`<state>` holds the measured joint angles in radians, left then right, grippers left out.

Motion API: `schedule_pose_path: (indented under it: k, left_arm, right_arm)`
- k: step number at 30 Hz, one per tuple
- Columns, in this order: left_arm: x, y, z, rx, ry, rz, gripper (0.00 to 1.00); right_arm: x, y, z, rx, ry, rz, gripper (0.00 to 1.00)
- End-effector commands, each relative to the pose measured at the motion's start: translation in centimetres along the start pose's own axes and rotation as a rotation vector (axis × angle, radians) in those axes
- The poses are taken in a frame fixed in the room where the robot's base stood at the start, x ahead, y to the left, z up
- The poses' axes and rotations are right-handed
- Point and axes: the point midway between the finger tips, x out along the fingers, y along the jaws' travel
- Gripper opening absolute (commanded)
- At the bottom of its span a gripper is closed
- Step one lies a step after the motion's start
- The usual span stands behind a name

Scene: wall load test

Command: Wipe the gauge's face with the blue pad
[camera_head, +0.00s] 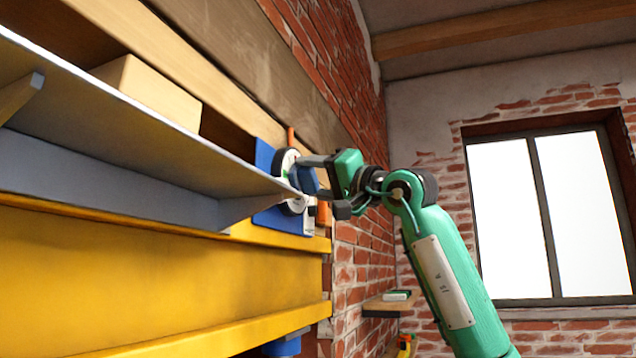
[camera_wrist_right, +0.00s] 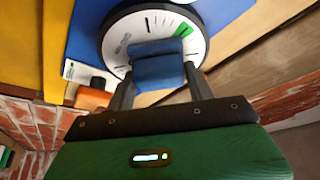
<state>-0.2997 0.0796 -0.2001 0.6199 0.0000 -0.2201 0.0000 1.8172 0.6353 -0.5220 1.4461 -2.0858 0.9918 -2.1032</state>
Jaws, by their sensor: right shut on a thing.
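The gauge (camera_head: 286,162) is round, with a dark rim and a white face, on a blue board (camera_head: 264,158) on the wall. In the right wrist view, the gauge's face (camera_wrist_right: 120,28) shows black ticks, a green band and a grey smudge left of the middle. My right gripper (camera_head: 311,180) is shut on the blue pad (camera_head: 306,179). The right wrist view shows the pad (camera_wrist_right: 157,66) in front of the lower middle of the face, hiding part of it. I cannot tell whether the pad touches the face. My left gripper is not in view.
A grey shelf (camera_head: 130,125) juts out left of the gauge, its end close to it. Yellow beams (camera_head: 150,275) run below. A small wooden ledge (camera_head: 385,305) with a green-and-white item sits lower right. Open room lies right, before the window (camera_head: 545,215).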

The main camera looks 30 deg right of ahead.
Motion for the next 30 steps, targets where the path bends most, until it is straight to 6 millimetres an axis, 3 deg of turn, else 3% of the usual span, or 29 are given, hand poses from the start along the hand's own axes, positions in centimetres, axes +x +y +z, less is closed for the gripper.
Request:
schedule_pose_path:
  k: [9,18,30]
  left_arm:
    - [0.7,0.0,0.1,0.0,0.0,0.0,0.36]
    - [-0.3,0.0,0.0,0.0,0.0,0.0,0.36]
    - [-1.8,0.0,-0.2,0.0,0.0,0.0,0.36]
  right_arm:
    - [-0.6,-1.9,1.8,-0.001,-0.001,0.0,0.35]
    - [-0.4,-2.7,1.4,-0.001,0.0,-0.001,0.35]
    - [0.2,-1.0,-0.1,0.001,0.0,0.003,0.35]
